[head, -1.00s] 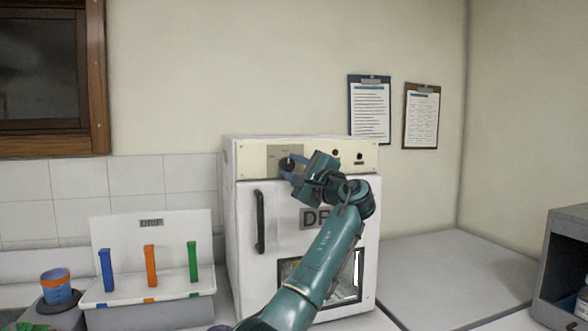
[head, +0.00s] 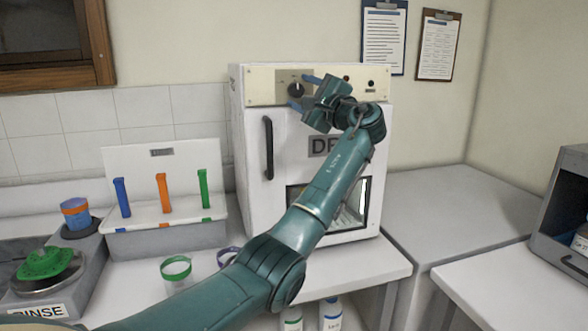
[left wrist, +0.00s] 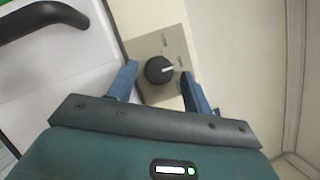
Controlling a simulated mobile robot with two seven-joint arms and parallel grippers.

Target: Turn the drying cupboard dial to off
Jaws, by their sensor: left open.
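The white drying cupboard (head: 285,160) stands on the bench with a cream control panel along its top. Its black dial (head: 296,89) sits on a grey plate at the panel's left part. The dial also shows in the left wrist view (left wrist: 159,69), with a white pointer mark aimed to the right in that picture. My left gripper (head: 303,91) is open in front of the panel. In the left wrist view its blue fingers (left wrist: 158,85) stand apart on either side of the dial, with a visible gap and no clear contact. My right gripper is not in view.
The cupboard's black door handle (head: 268,148) is below and left of the dial. A rack (head: 163,213) with blue, orange and green pieces stands to the left. Green-rimmed (head: 176,272) and purple-rimmed cups are on the bench. The grey surface at right is clear.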

